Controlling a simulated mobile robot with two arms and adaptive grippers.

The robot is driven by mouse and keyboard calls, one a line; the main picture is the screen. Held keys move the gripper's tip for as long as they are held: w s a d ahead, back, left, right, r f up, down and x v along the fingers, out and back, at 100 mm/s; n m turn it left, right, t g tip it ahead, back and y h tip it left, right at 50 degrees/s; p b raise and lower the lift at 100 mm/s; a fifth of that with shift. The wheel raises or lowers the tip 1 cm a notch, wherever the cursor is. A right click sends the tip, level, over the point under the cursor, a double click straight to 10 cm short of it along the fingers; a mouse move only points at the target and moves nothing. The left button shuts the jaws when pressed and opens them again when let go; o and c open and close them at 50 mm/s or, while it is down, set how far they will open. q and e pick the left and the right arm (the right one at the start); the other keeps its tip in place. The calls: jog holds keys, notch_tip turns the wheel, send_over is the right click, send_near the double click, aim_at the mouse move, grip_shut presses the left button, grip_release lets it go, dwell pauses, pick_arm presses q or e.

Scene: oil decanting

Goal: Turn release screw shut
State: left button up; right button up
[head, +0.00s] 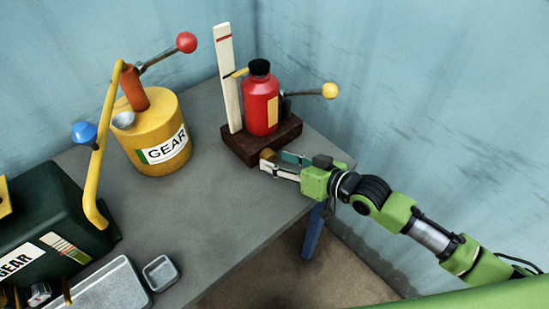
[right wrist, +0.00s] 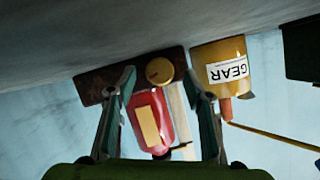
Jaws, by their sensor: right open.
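A round brass release screw (head: 267,154) sits on the front of the dark wooden base (head: 238,148), below the red bottle-shaped body (head: 260,105) with a black cap. The screw also shows in the right wrist view (right wrist: 159,71), with a slot or ridge across its face. My right gripper (head: 277,163) is at the front of the base with its fingers spread. In the right wrist view its fingertips (right wrist: 160,80) stand on either side of the screw, with visible gaps; I cannot tell their depth relative to it. My left gripper is out of view.
A white upright gauge board (head: 226,75) and a yellow-knobbed lever (head: 330,90) flank the red body. A yellow GEAR can (head: 158,128) with a bent yellow pipe stands left. A dark green case (head: 55,215) and metal trays (head: 160,272) lie nearer. The grey tabletop centre is clear.

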jog(key=shift+x, duration=0.8)
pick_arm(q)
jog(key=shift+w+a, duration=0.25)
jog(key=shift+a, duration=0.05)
pick_arm(e)
jog(key=shift+w+a+f, duration=0.1)
jog(key=shift+a, duration=0.05)
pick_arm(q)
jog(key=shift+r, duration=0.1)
pick_arm(e)
jog(key=c, duration=1.1)
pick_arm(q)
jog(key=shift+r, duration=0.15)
